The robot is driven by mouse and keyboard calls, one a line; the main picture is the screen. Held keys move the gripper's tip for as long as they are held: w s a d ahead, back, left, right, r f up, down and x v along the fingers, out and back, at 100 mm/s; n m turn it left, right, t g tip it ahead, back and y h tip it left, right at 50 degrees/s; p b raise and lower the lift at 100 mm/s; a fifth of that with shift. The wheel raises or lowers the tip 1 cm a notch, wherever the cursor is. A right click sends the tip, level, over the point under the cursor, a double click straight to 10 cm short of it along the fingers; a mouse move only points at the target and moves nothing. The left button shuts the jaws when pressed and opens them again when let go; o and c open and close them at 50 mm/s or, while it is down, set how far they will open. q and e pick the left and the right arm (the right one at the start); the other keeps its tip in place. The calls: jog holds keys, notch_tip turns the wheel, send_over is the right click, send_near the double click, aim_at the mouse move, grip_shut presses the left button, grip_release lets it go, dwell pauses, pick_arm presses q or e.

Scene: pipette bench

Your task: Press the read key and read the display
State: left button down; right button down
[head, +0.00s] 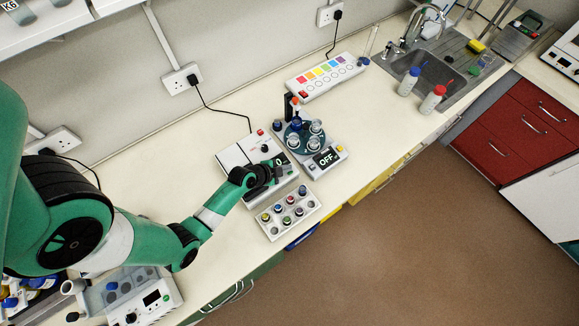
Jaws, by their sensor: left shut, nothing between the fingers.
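My left arm comes in from the left, and its black gripper (275,171) is shut and empty over the front of a white instrument (232,156). The instrument has a red button, a black knob and a small dark display (279,161) that seems to show a "0". The gripper and wrist cover part of the instrument's front, so I cannot make out a read key or whether the fingers touch one. To its right, a carousel device (306,140) holds several clear cups, and its dark display (326,158) reads "OFF". My right gripper is not in view.
A tray of several coloured-capped vials (267,227) sits just in front of the instrument. A white panel with coloured squares (298,88) stands behind.

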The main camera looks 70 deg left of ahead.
pick_arm(q)
jog(key=shift+r+p, duration=0.8)
jog(key=shift+r, duration=0.1)
notch_tip(320, 180, up, 6)
jog(key=p, duration=0.5)
dwell(0.6)
